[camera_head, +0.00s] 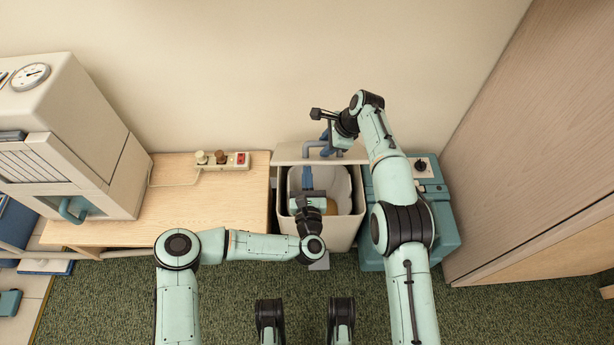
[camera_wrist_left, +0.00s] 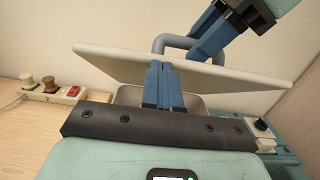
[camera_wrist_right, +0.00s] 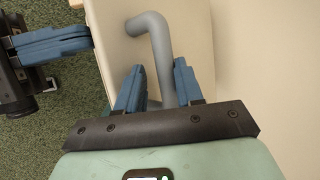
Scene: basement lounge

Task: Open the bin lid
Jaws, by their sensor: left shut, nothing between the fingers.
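The bin (camera_head: 345,230) is a cream box with its mouth uncovered in the head view. Its lid (camera_head: 290,153) is raised at the back, against or near the wall; its pale panel also shows tilted in the left wrist view (camera_wrist_left: 120,65). A grey bent handle (camera_wrist_right: 150,25) is on the lid. My right gripper (camera_wrist_right: 160,75) is open around the handle bar, with a finger on each side and a visible gap on the left. My left gripper (camera_head: 307,175) is shut and empty over the bin's mouth, its fingertips (camera_wrist_left: 162,65) close to the lid in the left wrist view.
A wooden bench (camera_head: 215,205) with a power strip (camera_head: 225,160) stands left of the bin. A teal box (camera_head: 440,220) stands close on the right, beside a wooden panel (camera_head: 550,120). A brownish round thing (camera_head: 331,207) is inside the bin. Green carpet lies in front.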

